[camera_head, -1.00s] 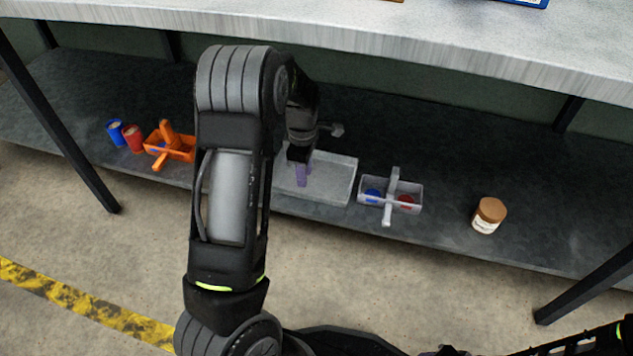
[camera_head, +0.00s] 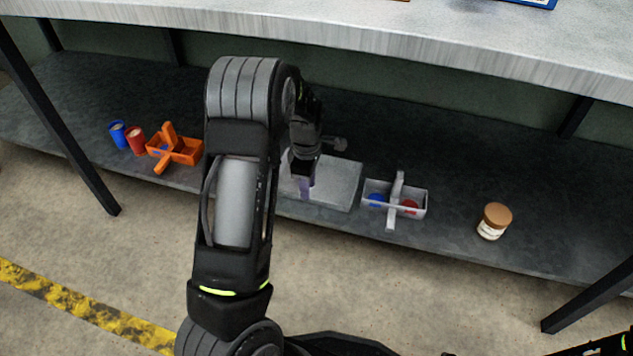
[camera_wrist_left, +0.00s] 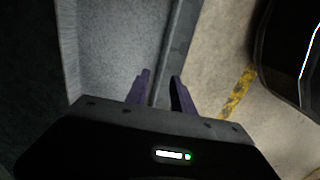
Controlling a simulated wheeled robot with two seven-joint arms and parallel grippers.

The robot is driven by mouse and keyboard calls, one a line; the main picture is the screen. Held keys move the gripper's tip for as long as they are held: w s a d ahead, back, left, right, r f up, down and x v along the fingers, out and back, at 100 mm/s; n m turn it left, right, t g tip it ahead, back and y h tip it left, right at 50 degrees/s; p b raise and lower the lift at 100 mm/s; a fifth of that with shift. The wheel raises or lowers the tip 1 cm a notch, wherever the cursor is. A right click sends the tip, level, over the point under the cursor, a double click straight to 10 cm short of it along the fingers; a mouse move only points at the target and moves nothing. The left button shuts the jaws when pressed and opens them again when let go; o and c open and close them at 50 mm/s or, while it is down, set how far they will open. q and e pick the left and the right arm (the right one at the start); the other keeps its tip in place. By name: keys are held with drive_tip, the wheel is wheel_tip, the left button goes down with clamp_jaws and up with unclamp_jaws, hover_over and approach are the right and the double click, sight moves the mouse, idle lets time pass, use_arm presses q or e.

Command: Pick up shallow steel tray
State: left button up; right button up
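The shallow steel tray (camera_head: 335,185) is a pale grey rectangle lying on the dark lower shelf, its left part hidden behind my left arm. My left gripper (camera_head: 305,188) points down at the tray's front edge. In the left wrist view the tray (camera_wrist_left: 120,45) fills the upper left. The two purple fingers of my left gripper (camera_wrist_left: 160,82) are apart, one over the tray's inside and one beyond its front wall, with the rim between them. I cannot tell whether either finger touches the wall. My right gripper is not in view.
A grey divided caddy (camera_head: 420,198) with blue and red items stands close right of the tray. A brown-lidded jar (camera_head: 494,221) is farther right. An orange caddy (camera_head: 185,152), red cup (camera_head: 136,141) and blue cup (camera_head: 118,134) stand left. The worktop (camera_head: 400,45) overhangs the shelf.

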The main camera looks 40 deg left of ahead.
use_arm(q)
wheel_tip(320, 180, down, 4)
drive_tip(key=shift+f+b, duration=0.15)
drive_tip(key=shift+b, duration=0.65)
clamp_jaws()
idle(1.2)
